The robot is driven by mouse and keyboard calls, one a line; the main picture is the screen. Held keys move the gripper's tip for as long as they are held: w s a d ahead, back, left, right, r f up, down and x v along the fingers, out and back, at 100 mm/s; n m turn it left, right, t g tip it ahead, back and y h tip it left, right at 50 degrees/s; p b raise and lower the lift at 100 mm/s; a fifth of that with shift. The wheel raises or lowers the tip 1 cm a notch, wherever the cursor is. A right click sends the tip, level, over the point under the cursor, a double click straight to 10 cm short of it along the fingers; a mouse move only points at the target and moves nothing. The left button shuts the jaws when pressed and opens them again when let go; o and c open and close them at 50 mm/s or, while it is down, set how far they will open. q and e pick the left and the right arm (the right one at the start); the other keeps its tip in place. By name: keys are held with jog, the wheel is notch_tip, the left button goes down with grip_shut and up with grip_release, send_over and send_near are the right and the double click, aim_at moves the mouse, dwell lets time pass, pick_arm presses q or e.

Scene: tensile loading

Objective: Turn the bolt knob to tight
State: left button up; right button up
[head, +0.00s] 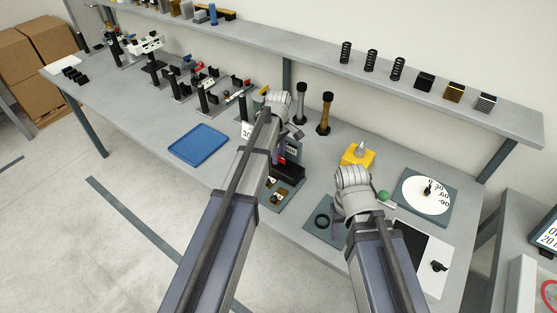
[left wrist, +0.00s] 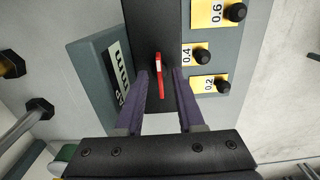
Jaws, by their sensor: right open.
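A thin red lever or knob (left wrist: 160,76) stands on a dark block (left wrist: 152,35) in the left wrist view. I cannot read any marking that says whether it is the bolt knob or whether it is tight. My left gripper (left wrist: 161,74) has its two purple fingers on either side of the red piece, with gaps showing, so it is open around it. In the head view my left gripper (head: 283,150) is mostly hidden by its arm, above the dark device (head: 288,172). My right gripper (head: 336,226) is largely hidden behind its wrist, over a grey plate, open.
Black pegs labelled 0.2, 0.4 and 0.6 (left wrist: 222,86) and an "mm" display (left wrist: 112,75) flank the red piece. A yellow block (head: 357,155), a dial plate (head: 412,200), a blue tray (head: 199,145) and two upright posts (head: 325,115) stand on the bench.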

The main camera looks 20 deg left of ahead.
pick_arm(q)
grip_shut()
dwell(0.3)
dwell(0.4)
